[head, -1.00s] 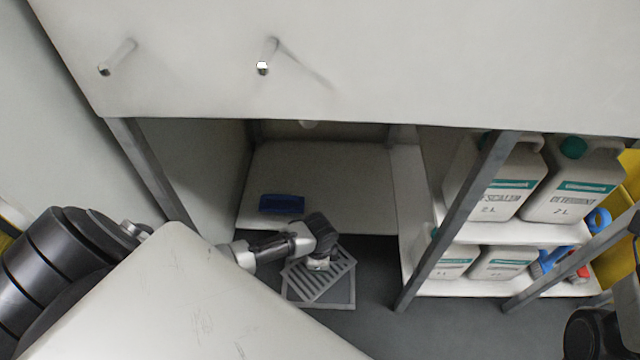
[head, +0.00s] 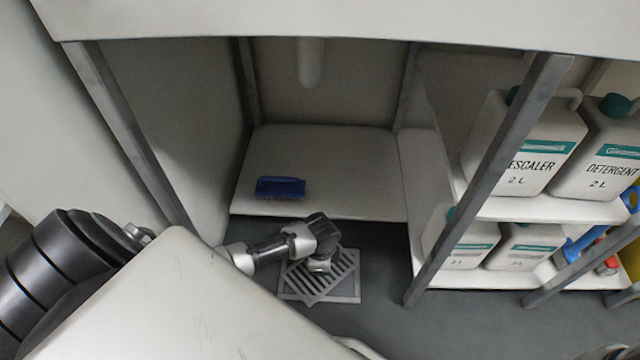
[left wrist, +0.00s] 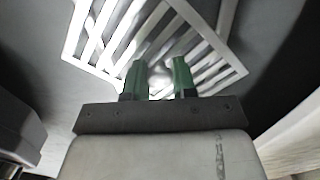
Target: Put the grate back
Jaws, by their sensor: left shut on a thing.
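The grate (head: 322,286) is a light, slatted metal plate low at the floor under the counter. It lies turned at an angle over a square light frame (head: 351,298) whose rim shows at the lower right; whether it touches the frame I cannot tell. My left gripper (head: 320,265) reaches down over the grate's middle and is shut on it. In the left wrist view, the green fingertips (left wrist: 160,80) stand on either side of a small pale part in front of the grate's slats (left wrist: 208,36). My right gripper is not in view.
A blue brush (head: 279,188) lies on the white low shelf (head: 340,160) behind the grate. White jugs (head: 525,150) stand on shelves at the right, behind a grey metal leg (head: 490,180). A pale pipe (head: 310,62) hangs at the back. Dark floor surrounds the frame.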

